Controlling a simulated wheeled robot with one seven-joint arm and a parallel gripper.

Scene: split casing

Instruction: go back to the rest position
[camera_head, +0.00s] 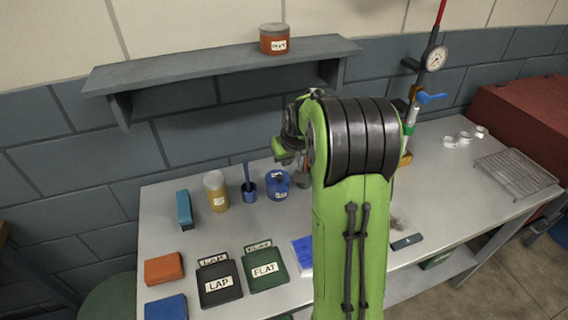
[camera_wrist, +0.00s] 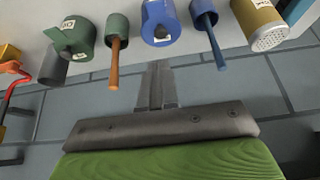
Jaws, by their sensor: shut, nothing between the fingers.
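My green arm rises through the middle of the head view and hides part of the bench (camera_head: 165,225). My gripper (camera_wrist: 158,75) shows in the wrist view with its two grey fingers together and nothing between them. In the head view the gripper is mostly hidden behind the black-ribbed arm joint. The wrist view appears upside down, with the bench along the top and the wall below. There the fingertips point toward a blue container (camera_wrist: 161,22). I cannot tell whether they touch it, though they look apart.
A yellow jar (camera_head: 216,193), a brush cup (camera_head: 249,193) and the blue container (camera_head: 277,186) stand at the bench's back. A shelf (camera_head: 210,67) holds an orange can (camera_head: 273,40). A gauge stand (camera_head: 433,58) and wire rack (camera_head: 515,173) are right. LAP (camera_head: 219,284) and FLAT (camera_head: 264,270) boxes lie in front.

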